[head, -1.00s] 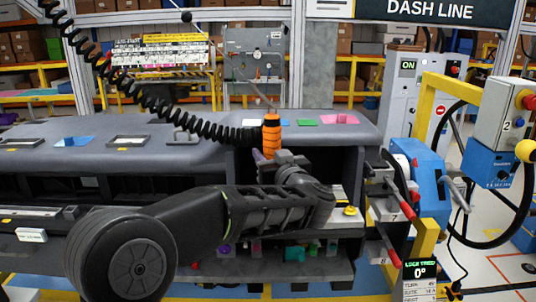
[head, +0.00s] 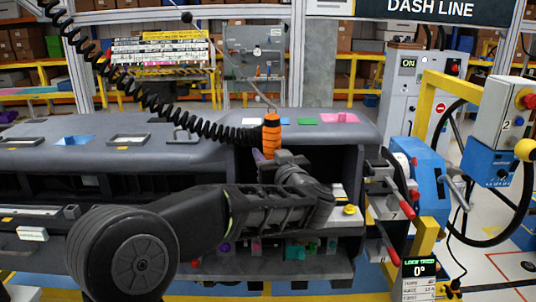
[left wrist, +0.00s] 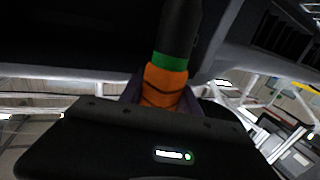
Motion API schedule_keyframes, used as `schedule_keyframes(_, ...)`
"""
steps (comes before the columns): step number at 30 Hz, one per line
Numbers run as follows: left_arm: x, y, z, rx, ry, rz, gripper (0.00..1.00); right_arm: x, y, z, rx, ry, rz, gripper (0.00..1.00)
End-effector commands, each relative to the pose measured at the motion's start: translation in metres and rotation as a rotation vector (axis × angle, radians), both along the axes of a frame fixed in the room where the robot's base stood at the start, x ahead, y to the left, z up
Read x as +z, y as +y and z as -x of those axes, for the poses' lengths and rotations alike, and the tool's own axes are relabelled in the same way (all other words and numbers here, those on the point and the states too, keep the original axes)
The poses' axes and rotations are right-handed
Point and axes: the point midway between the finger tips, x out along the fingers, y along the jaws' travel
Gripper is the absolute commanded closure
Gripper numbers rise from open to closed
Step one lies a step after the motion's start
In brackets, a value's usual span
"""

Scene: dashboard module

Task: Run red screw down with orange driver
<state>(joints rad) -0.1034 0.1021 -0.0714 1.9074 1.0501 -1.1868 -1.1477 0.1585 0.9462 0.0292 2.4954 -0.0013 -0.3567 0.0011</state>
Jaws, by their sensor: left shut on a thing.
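The orange driver (head: 271,134) stands upright in front of the dashboard module (head: 190,145), with a black coiled cable running from its top to the upper left. My left gripper (head: 266,158) is shut around the driver's lower part. In the left wrist view the driver (left wrist: 166,84) shows as an orange body with a green band and a black section beyond it, behind the dark gripper housing. The driver's tip and the red screw cannot be made out; my arm and gripper hide the area below the driver. My right gripper is not in view.
A blue unit with red-handled levers (head: 430,185) stands right of the module, with a yellow post and a small screen reading 0° (head: 419,270). A yellow button (head: 350,210) sits near my wrist. Small coloured parts (head: 294,250) lie on the lower shelf.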

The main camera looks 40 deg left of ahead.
Motion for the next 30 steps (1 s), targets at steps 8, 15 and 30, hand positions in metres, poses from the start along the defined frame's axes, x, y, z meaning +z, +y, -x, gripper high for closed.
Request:
schedule_keyframes(8, -0.0004, -0.0017, -0.0010, -0.005, 0.003, -0.001, 1.00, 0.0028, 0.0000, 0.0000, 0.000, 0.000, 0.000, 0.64)
schedule_keyframes(15, -0.0017, -0.0015, -0.0009, -0.004, 0.002, 0.000, 1.00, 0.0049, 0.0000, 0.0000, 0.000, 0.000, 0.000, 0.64)
schedule_keyframes(30, -0.0026, -0.0016, -0.0010, -0.004, 0.003, 0.001, 1.00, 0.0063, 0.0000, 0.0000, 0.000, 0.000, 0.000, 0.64)
